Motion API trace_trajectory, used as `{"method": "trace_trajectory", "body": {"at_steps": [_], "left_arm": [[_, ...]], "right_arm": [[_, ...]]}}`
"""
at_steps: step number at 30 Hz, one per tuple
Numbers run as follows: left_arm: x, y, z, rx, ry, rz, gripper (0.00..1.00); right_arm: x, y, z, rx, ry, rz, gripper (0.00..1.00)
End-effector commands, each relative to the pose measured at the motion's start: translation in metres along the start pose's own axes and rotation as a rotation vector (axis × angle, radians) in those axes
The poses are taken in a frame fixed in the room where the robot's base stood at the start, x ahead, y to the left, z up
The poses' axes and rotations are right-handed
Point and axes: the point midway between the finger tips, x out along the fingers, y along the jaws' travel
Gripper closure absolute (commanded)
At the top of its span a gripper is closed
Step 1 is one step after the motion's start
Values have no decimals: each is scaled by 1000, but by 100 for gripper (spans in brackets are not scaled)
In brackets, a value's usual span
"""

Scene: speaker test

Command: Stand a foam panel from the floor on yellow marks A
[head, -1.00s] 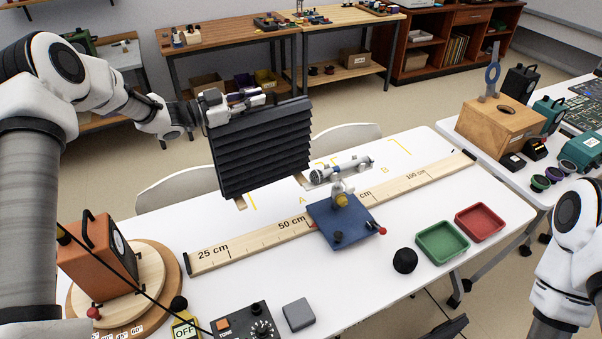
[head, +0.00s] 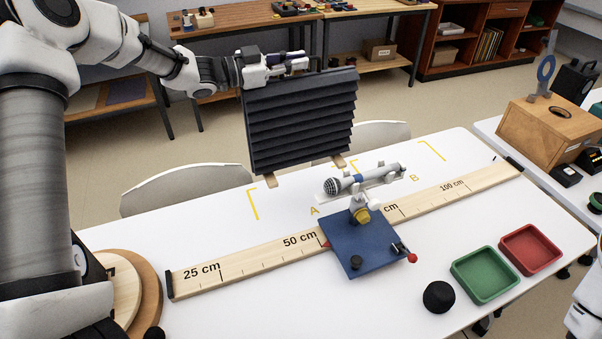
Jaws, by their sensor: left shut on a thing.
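My left gripper (head: 275,67) is shut on the top edge of a dark grey ridged foam panel (head: 300,122). The panel hangs upright with two small wooden feet (head: 271,181) at its bottom. The feet show at the white table's far edge, behind the yellow marks A; I cannot tell how high they are. One yellow corner mark (head: 252,203) of A shows clear on the table, and the letter A (head: 314,211) lies to its right. Other marks of A may be hidden by the panel or the microphone. My right gripper is out of view.
Yellow marks B (head: 432,150) are farther right. A white chair (head: 185,186) stands behind the table.

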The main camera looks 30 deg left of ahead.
Motion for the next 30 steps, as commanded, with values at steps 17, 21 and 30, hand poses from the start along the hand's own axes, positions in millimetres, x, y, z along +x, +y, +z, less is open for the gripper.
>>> {"method": "trace_trajectory", "body": {"at_steps": [17, 21, 30], "left_arm": [[0, 27, 86, -2, 0, 0, 100], [0, 27, 86, -1, 1, -1, 100], [0, 28, 88, -2, -1, 0, 64]], "right_arm": [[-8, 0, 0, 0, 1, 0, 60], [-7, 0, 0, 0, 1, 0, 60], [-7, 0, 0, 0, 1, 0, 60]]}}
